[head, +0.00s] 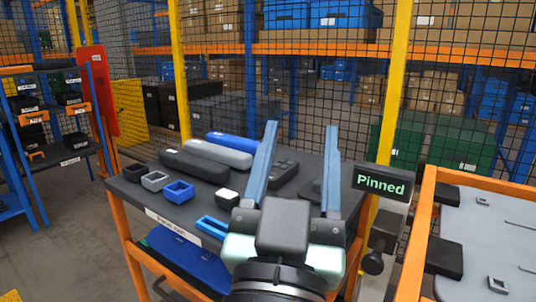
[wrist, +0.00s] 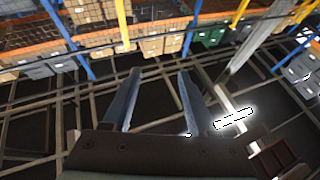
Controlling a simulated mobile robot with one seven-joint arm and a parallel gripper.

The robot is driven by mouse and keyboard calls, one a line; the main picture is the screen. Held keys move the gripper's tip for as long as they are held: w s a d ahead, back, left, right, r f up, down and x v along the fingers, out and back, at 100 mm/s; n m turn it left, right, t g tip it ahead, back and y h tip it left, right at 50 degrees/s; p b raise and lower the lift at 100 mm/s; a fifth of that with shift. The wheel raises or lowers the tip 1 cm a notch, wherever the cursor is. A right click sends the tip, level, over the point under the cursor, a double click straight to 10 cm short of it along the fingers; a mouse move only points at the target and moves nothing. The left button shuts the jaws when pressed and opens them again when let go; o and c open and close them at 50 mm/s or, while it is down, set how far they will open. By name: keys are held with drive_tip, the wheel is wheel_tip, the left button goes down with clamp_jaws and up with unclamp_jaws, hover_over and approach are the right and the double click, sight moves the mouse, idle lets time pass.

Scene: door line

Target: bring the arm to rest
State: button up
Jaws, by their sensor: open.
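My gripper (head: 299,172) is raised in front of the dark-topped cart (head: 125,192) in the head view. Its two long blue-grey fingers are apart, with nothing between them. The wrist view shows the same open gripper (wrist: 158,102), its fingers pointing toward the mesh fence and shelving. The gripper and wrist hide part of the cart's right side.
The cart carries a blue long piece (head: 234,142), a grey one (head: 215,153), a black one (head: 195,166) and several small bins (head: 178,191). A "Pinned" sign (head: 381,184) stands right of the gripper. An orange-framed table (head: 480,240) is at the right. Mesh fencing stands behind.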

drive_tip(key=s+a+r+n+t+y, duration=0.1)
drive_tip(key=s+a+r+t+y, duration=0.15)
drive_tip(key=r, duration=0.35)
drive_tip(key=s+a+r+n+t+y, duration=0.1)
drive_tip(key=s+r+n+t+y, duration=0.1)
drive_tip(key=s+r, duration=0.35)
wheel_tip(320, 180, up, 25)
drive_tip(key=w+p, duration=0.2)
drive_tip(key=p, duration=2.2)
drive_tip(key=shift+d, duration=0.15)
